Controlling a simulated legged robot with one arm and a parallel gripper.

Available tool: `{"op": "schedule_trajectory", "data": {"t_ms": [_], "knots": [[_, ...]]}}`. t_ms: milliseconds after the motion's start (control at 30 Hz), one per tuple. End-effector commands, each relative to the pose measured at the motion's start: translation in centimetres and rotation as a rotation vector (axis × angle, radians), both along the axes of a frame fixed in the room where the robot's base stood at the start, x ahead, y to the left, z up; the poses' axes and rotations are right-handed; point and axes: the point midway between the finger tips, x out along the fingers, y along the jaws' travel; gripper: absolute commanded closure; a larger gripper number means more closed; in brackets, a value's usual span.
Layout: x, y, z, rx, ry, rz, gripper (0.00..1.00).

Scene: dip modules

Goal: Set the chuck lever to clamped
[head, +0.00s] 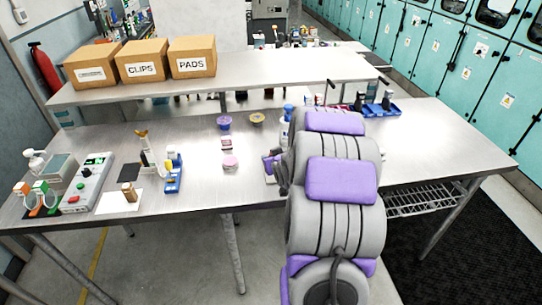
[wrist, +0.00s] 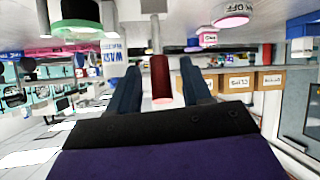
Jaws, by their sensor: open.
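In the wrist view, which looks upside down, a dark red cylindrical grip (wrist: 160,78) on a pale metal post looks like the chuck lever. My gripper (wrist: 159,66) is open, with one dark finger on each side of the grip and visible gaps between. I cannot tell how far along the fingers the grip lies. In the head view my gripper (head: 275,163) shows only partly at the left of my arm, low over the bench. The lever cannot be made out there; my arm hides that area.
The steel bench (head: 200,195) holds a pink-topped pot (head: 230,162), a purple pot (head: 225,122) and a yellow-topped pot (head: 257,118) left of my arm. A wash bottle (head: 284,130) stands close to my arm. Blue trays (head: 382,109) lie right. The PADS box (head: 192,57) sits on the shelf.

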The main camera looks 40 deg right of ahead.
Motion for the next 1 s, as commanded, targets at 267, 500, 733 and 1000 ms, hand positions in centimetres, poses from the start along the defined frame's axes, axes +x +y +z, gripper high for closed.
{"op": "schedule_trajectory", "data": {"t_ms": [267,500,733,1000], "knots": [[-3.9,2.0,2.9,-0.002,-0.003,-0.001,0.52],[-6.6,3.3,4.4,-0.003,-0.006,-0.002,0.52],[-7.9,4.0,5.1,-0.003,-0.006,-0.002,0.52],[-9.6,4.9,6.2,-0.001,-0.004,-0.001,0.52]]}}
